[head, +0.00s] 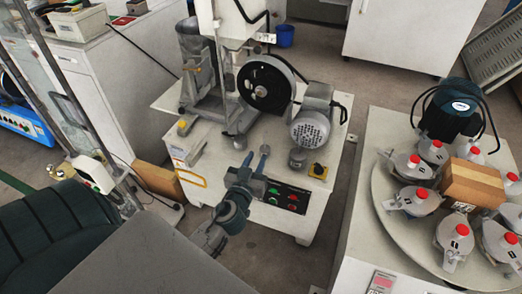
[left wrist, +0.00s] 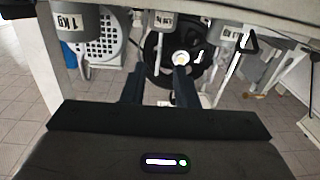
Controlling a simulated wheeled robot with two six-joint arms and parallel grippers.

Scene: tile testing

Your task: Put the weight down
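My left gripper (head: 256,155) reaches over the front of the machine table, its two fingers spread apart. In the left wrist view the fingertips (left wrist: 159,80) are also apart, with nothing held between them. A grey weight (head: 240,142) stands on the table just beyond the fingers. A second grey weight (head: 297,157) stands to the right, in front of the motor. My right gripper is not in view.
The machine carries a black wheel (head: 266,84) and a grey motor (head: 311,122). A control panel (head: 287,198) with buttons is at the table's front edge. At right, a round plate (head: 390,205) holds several red-topped jars and a cardboard box (head: 473,182).

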